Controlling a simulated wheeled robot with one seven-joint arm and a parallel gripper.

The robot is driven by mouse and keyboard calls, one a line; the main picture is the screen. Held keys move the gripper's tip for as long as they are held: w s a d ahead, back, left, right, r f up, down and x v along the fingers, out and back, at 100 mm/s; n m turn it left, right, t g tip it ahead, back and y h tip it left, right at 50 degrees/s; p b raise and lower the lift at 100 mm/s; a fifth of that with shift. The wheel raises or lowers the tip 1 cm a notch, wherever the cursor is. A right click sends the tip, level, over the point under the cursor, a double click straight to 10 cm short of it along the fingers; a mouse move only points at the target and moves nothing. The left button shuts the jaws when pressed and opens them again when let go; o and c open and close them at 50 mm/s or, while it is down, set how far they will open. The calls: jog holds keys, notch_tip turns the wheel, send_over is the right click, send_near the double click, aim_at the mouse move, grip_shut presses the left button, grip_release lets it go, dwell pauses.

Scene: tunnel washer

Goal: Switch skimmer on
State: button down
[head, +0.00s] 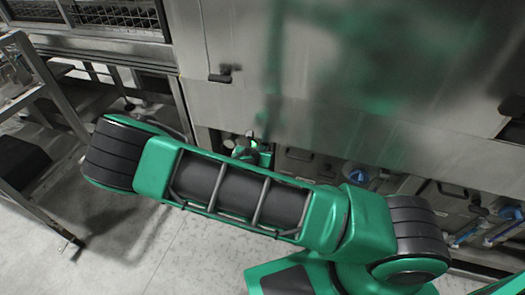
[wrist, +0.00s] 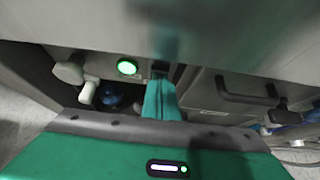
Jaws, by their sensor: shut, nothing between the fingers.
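In the wrist view, a small panel under the washer's steel front carries a lit green round light (wrist: 127,67). A small dark fitting (wrist: 160,67), possibly the skimmer switch, is just right of the light. My gripper (wrist: 160,84) is shut and empty, its green fingertips at this dark fitting. The fingers partly cover it, so I cannot tell its position or whether they touch it. In the head view, my gripper (head: 254,150) is low at the washer front, partly hidden behind my arm.
A pale knob (wrist: 69,72) sits left of the green light. A drawer-like box with a dark handle (wrist: 252,104) is at right. The steel front (head: 330,75) overhangs the panel. A metal rack (head: 45,80) stands at left; floor (head: 170,255) is open below my arm.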

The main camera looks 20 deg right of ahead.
jog(key=shift+w+d+r+g+y, duration=0.2)
jog(key=shift+w+d+g+y, duration=0.1)
jog(key=shift+w+g, duration=0.1)
jog(key=shift+r, duration=0.1)
jog(key=shift+r, duration=0.7)
jog(key=shift+s, duration=0.1)
jog(key=r+v, duration=0.1)
jog(key=v, duration=1.2)
jog(key=shift+w+d, duration=0.2)
jog(key=shift+w, duration=0.2)
